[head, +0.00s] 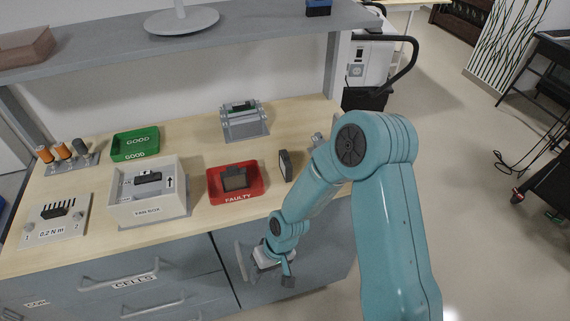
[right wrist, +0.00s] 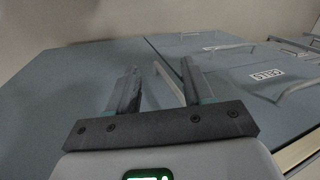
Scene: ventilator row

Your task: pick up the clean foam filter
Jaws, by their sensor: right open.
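I cannot make out a thing that is plainly the clean foam filter in either view. My right gripper (head: 277,268) is low in front of the grey cabinet door (head: 318,262), under the bench top. In the right wrist view its two dark fingers (right wrist: 162,90) are apart, with the pale bar of the door handle (right wrist: 171,82) showing between them or just beyond. I cannot tell whether they touch it. The handle also shows in the head view (head: 242,262), left of the gripper. My left gripper is not in view.
On the bench are a red FAULTY tray (head: 217,195) holding a dark part, a dark upright block (head: 285,165), a white FAN BOX (head: 148,212), a green GOOD tray (head: 118,155) and a grey fixture (head: 243,130). CELLS drawers (head: 185,270) are left of the door.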

